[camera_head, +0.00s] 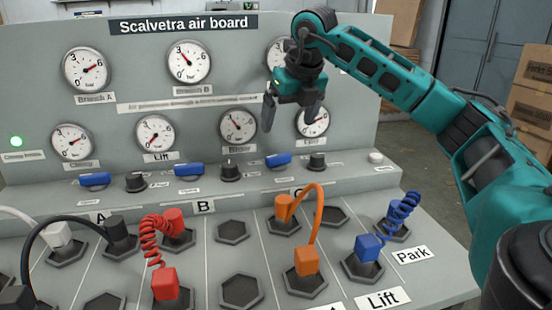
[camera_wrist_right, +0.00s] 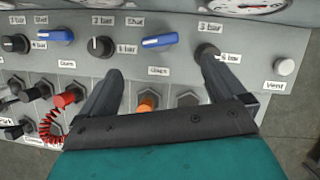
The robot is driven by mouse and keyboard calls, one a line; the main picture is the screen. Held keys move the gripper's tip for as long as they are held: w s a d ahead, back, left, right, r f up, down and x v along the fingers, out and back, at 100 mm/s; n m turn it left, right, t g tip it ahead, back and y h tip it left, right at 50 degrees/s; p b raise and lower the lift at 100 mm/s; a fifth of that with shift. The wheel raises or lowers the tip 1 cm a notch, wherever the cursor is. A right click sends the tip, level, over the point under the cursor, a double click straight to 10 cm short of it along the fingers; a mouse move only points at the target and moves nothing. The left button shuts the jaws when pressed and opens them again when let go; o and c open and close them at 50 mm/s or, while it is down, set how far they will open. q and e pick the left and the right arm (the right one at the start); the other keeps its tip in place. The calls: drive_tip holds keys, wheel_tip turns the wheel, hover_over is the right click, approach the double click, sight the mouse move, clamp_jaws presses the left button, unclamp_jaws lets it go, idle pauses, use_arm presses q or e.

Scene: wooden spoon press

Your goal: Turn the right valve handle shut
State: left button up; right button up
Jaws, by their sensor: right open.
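The right valve handle (camera_head: 278,160) is a blue bar on the panel's ledge, lying roughly sideways with its right end a little higher. In the right wrist view the handle (camera_wrist_right: 160,41) lies beyond the fingertips, across the gap between them, with a "Shut" label near its left end. My right gripper (camera_head: 291,113) is open and empty, above the handle in the head view, in front of the gauges. In the wrist view its two fingers (camera_wrist_right: 162,70) point toward the ledge, apart from the handle. My left gripper is not in view.
Black knobs (camera_head: 230,171) (camera_head: 317,162) flank the handle; in the wrist view the right finger overlaps the right knob. Two more blue handles (camera_head: 188,171) (camera_head: 95,180) sit to the left. Coloured hoses (camera_head: 318,215) and plugs stand on the lower board. A white vent button (camera_head: 376,157) is at right.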

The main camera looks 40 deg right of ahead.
sight(279, 155)
drive_tip(key=b+x, duration=0.2)
drive_tip(key=x, duration=0.8)
drive_tip(key=shift+w+f, duration=0.2)
drive_tip(key=shift+f, duration=0.4)
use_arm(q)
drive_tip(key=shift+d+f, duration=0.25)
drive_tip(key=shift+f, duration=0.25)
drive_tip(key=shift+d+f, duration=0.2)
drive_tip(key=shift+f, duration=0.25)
use_arm(e)
drive_tip(key=shift+c, duration=0.3)
drive_tip(key=c, duration=1)
drive_tip(key=shift+r+m+p, duration=0.2)
drive_tip(key=shift+m+p, duration=0.2)
drive_tip(key=shift+m, duration=0.2)
drive_tip(key=shift+m+h, duration=0.3)
drive_tip(key=shift+m, duration=0.1)
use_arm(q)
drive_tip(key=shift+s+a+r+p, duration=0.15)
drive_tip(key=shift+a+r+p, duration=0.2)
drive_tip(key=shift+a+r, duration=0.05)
use_arm(e)
drive_tip(key=shift+f+m, duration=0.1)
drive_tip(key=shift+m, duration=0.4)
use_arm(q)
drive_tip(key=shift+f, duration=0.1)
